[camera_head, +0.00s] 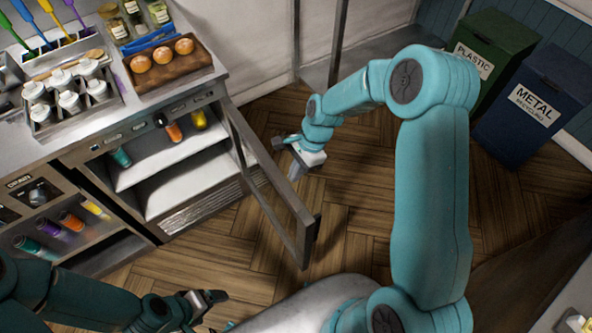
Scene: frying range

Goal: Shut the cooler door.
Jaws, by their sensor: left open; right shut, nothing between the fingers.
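The cooler (183,213) stands at the left under the counter, with a pale shelf and several coloured bottles inside. Its door (300,225) stands wide open, swung out to the right over the wooden floor. The door is a frame with a dark handle at its free end. My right gripper (290,145) is shut and empty beside the door's upper part, on its right side. I cannot tell whether it touches the door. My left gripper (215,302) is open and empty at the bottom, in front of the cooler and apart from the door.
The counter (130,123) above holds a tray of white containers (68,100) and a board with buns (165,68). A green plastic bin (492,50) and a blue metal bin (540,105) stand at the upper right. The floor around the door is clear.

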